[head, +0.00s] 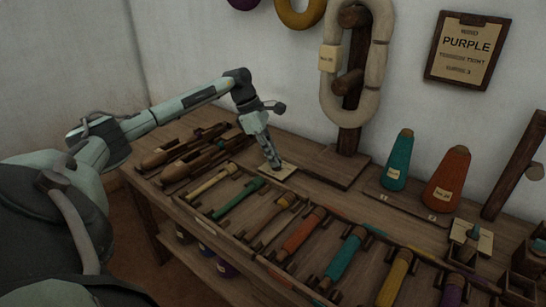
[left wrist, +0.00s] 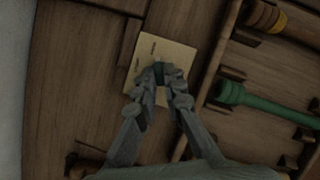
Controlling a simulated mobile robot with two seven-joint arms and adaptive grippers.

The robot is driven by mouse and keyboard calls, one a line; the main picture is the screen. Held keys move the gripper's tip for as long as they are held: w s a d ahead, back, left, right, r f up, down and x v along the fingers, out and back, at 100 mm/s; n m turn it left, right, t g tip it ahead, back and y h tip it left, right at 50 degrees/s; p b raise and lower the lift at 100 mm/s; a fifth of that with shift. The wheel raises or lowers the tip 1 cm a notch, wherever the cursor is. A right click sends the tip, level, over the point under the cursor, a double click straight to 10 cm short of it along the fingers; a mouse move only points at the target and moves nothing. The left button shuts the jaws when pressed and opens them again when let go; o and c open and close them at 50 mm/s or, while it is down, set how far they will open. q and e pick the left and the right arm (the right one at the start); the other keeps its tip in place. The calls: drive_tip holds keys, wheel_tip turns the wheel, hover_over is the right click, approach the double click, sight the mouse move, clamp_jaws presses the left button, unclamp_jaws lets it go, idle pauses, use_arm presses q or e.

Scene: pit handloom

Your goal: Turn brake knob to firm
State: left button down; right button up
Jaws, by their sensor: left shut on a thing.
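A cream brake plate (head: 287,172) lies flat on the bench near its back edge; in the left wrist view (left wrist: 176,52) it bears small dark marks too small to read. My left gripper (head: 275,164) points down onto this plate. In the left wrist view its fingertips (left wrist: 160,80) are closed around a small dark teal knob (left wrist: 158,67) in the middle of the plate. The fingers cover most of the knob, so its setting cannot be told. My right gripper is out of view.
Wooden shuttles (head: 171,158) lie to the left. A wooden post with a hank (head: 330,95) rises behind. Teal (head: 398,160) and orange (head: 447,180) cones and another knob plate (head: 484,240) stand right.

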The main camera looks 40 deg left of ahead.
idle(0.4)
use_arm(q)
drive_tip(key=c, duration=1.6)
unclamp_jaws()
drive_tip(key=v, duration=1.2)
drive_tip(key=shift+r, duration=0.1)
